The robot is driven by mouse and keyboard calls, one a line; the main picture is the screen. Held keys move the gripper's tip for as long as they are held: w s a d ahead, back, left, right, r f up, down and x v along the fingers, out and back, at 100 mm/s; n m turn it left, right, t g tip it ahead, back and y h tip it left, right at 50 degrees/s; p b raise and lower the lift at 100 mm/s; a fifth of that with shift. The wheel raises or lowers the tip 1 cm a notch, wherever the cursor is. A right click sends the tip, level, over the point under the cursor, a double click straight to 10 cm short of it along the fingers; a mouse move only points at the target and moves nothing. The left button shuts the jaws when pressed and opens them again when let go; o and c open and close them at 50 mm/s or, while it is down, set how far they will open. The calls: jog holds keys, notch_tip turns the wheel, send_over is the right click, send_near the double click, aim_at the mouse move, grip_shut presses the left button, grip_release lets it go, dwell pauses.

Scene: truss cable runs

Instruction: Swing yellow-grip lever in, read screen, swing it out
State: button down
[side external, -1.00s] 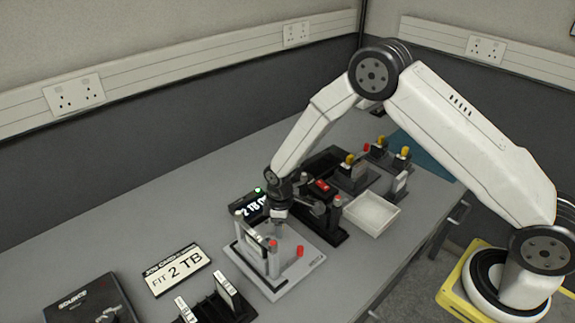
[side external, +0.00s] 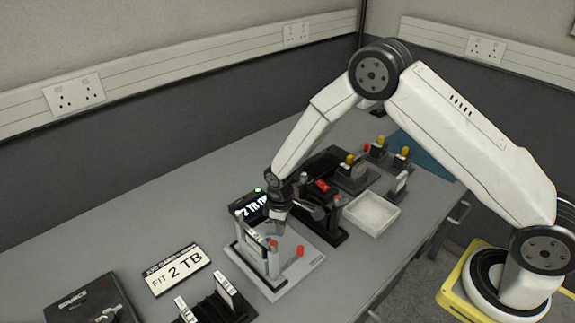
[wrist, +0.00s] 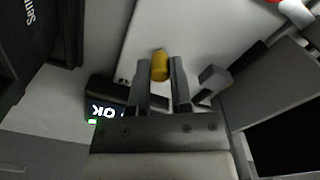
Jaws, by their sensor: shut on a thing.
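The lever's yellow grip (wrist: 159,65) shows between the fingertips of my gripper (wrist: 160,72) in the wrist view. My gripper is shut on it. In the side view my gripper (side external: 279,222) is low over the pale-based fixture (side external: 305,268), and the yellow grip is hidden there. The small black screen (side external: 254,207) behind the fixture shows lit text reading "2 TB" and a partly hidden word. In the wrist view the screen (wrist: 104,111) reads "OK" upside down, with a green light beside it.
A "FIT 2 TB" card (side external: 177,268) lies left of the fixture. A black "SOURCE" box (side external: 90,300) and a black rack (side external: 218,305) are in front. A white tray (side external: 371,214) and several yellow-topped pieces stand to the right. The back left tabletop is clear.

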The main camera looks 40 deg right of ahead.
jog(key=shift+s+a+m, duration=0.15)
jog(key=shift+m, duration=0.55)
jog(key=c, duration=0.5)
grip_release()
jog(key=shift+c, duration=0.2)
jog(key=shift+r, duration=0.1)
jog(key=shift+r, duration=3.8)
jog(key=shift+s, duration=0.1)
